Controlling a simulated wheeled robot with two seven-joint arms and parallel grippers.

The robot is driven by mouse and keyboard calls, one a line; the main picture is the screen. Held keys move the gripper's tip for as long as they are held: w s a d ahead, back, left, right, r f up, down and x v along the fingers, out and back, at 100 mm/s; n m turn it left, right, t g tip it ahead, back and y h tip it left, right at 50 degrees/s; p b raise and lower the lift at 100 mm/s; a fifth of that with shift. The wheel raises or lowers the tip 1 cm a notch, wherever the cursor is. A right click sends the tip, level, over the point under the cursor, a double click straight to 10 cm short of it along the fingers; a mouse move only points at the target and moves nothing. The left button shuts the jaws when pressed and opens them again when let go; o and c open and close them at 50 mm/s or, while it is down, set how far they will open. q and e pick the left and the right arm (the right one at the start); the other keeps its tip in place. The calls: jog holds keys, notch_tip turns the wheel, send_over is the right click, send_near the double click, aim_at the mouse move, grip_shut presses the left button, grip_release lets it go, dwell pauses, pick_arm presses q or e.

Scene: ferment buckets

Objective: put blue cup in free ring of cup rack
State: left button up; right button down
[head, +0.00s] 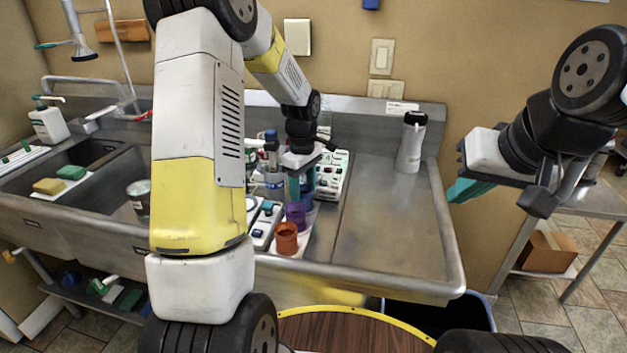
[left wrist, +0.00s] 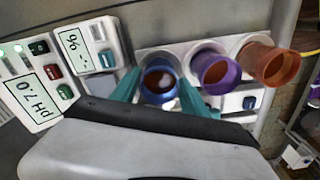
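The blue cup (left wrist: 160,92) is upright between the teal fingers of my left gripper (left wrist: 158,92), which appear to press on its sides. It is in line with a purple cup (left wrist: 217,72) and an orange cup (left wrist: 268,66) on the white cup rack (left wrist: 185,50). Whether the blue cup is fully seated in its ring is hidden. In the head view my left gripper (head: 299,188) points down at the rack's far end, behind the purple cup (head: 296,213) and orange cup (head: 287,238). My right gripper (head: 464,189) is at the right, away from the rack; its finger gap is unclear.
A pH meter (left wrist: 42,95) and another device (left wrist: 88,52) stand beside the rack. Bottles (head: 271,150) stand close behind the left gripper. A white bottle with a black top (head: 411,142) stands farther right. The steel counter (head: 385,225) right of the rack is clear.

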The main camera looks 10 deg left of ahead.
pick_arm(q)
jog(key=shift+r, duration=0.1)
notch_tip(320, 180, up, 12)
jog(key=s+r+m+t, duration=0.3)
jog(key=s+r+m, duration=0.4)
jog(key=s, duration=0.4)
jog(key=s+d+r+m+t+h, duration=0.1)
jog(key=s+m, duration=0.2)
jog(key=s, duration=0.3)
jog(key=s+d+m+t+h, duration=0.1)
jog(key=s+m+t, duration=0.1)
jog(key=s, duration=0.5)
jog(key=shift+s+r+m, duration=0.15)
jog(key=shift+r+m, duration=0.25)
jog(key=shift+m, duration=0.4)
jog(key=shift+d, duration=0.1)
